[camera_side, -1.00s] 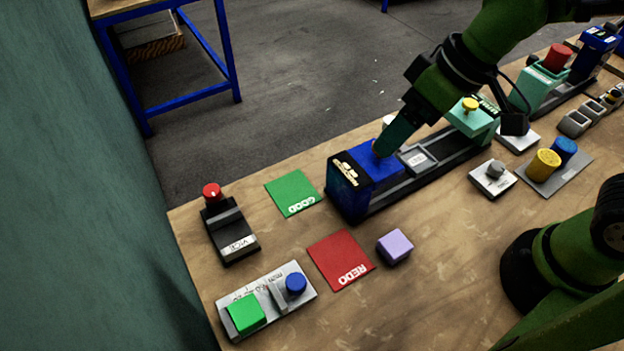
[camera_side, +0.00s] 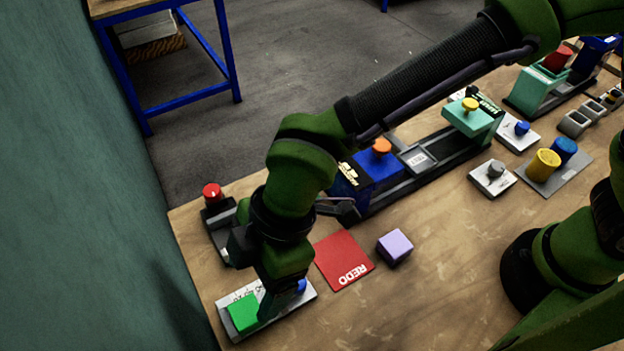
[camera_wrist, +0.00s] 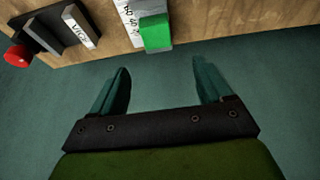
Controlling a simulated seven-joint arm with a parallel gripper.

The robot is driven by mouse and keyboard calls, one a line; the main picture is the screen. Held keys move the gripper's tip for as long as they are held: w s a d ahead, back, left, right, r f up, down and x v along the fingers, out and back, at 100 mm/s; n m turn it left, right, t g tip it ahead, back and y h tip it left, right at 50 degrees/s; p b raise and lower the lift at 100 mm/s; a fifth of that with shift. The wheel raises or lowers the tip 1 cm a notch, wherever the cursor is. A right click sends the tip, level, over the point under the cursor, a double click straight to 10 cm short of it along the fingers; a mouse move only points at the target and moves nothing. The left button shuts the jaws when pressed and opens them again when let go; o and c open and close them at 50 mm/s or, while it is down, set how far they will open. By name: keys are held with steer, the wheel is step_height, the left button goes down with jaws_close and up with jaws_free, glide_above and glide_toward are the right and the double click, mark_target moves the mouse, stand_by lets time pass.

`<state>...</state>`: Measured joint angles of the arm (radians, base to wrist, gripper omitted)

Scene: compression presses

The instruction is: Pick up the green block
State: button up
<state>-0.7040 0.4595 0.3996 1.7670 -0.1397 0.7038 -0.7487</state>
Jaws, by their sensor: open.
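The green block (camera_side: 243,313) sits on the left end of a pale scale plate (camera_side: 232,333) near the table's front left edge. In the wrist view the green block (camera_wrist: 156,33) is beyond my fingertips, towards the top and a little left of the right finger. My gripper (camera_wrist: 163,76) is open and empty, with both fingers apart from the block. In the side view my wrist is above the plate and hides part of it; the fingers are hard to make out there.
A blue knob (camera_side: 301,287) is on the same plate. The black vice (camera_side: 222,228) with a red knob stands behind it. The red REDO mat (camera_side: 343,260) and a lilac cube (camera_side: 395,247) lie to the right. A blue press (camera_side: 378,170) stands behind my arm.

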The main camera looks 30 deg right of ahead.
mark_target(246, 311)
steer(key=x, duration=0.6)
steer(key=d+x, duration=0.1)
steer(key=x, duration=0.2)
steer(key=shift+w+f, duration=0.2)
steer(key=shift+f, duration=0.25)
steer(key=c, duration=1.2)
steer(key=shift+r, duration=0.1)
